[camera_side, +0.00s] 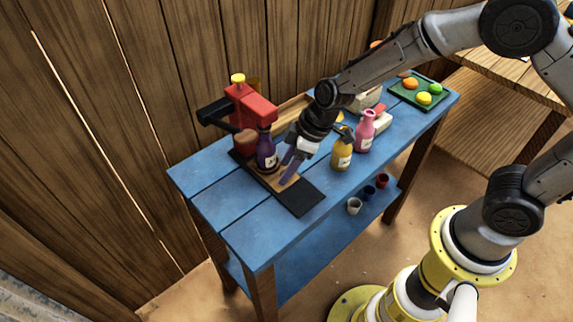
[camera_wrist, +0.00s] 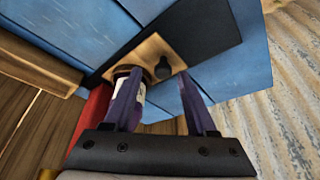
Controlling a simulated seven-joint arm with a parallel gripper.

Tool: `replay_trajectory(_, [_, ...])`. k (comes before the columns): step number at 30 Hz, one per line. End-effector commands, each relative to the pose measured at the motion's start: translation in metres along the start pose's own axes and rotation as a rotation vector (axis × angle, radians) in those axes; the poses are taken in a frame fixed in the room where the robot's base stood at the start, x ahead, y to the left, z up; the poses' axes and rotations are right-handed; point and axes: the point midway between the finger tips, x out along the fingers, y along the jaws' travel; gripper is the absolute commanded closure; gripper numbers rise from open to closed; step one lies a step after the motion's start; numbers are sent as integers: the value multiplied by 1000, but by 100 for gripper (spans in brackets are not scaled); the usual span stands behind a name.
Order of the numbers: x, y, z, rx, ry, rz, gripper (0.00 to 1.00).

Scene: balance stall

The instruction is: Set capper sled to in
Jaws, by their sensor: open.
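The capper (camera_side: 252,104) is a red press with a yellow top knob and a black arm, standing at the left end of the blue table. Its black base strip (camera_side: 300,198) runs toward the table's front edge. The wooden sled (camera_side: 269,180) lies on this strip; it also shows in the wrist view (camera_wrist: 150,48) with a dark knob (camera_wrist: 162,70). A dark purple bottle (camera_side: 266,152) stands upright on the sled by the red head. My gripper (camera_side: 287,170) is open, pointing down over the sled. In the wrist view the knob appears between its fingertips (camera_wrist: 160,76); I cannot tell whether they touch it.
A yellow bottle (camera_side: 342,155) and a pink bottle (camera_side: 366,132) stand right of my gripper. A green tray (camera_side: 420,92) with several fruits sits at the far right end. Small cups (camera_side: 354,206) stand on the lower shelf. The table's front left is clear.

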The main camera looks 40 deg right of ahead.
Motion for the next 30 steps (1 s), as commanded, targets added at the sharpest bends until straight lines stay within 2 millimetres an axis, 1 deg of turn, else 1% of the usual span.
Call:
replay_trajectory(2, [-6,0,0,0,2,1,43])
replay_trajectory(5, [-21,1,-1,0,4,2,43])
replay_trajectory(8, [-41,1,-2,-1,5,3,43])
replay_trajectory(12, [-73,1,-2,-1,6,5,43])
replay_trajectory(18, [-111,1,-1,1,4,4,43])
replay_trajectory(21, [-124,1,-1,0,4,3,43])
replay_trajectory(24, [-132,1,-1,0,3,3,43])
replay_trajectory(30, [-137,1,0,1,2,2,43])
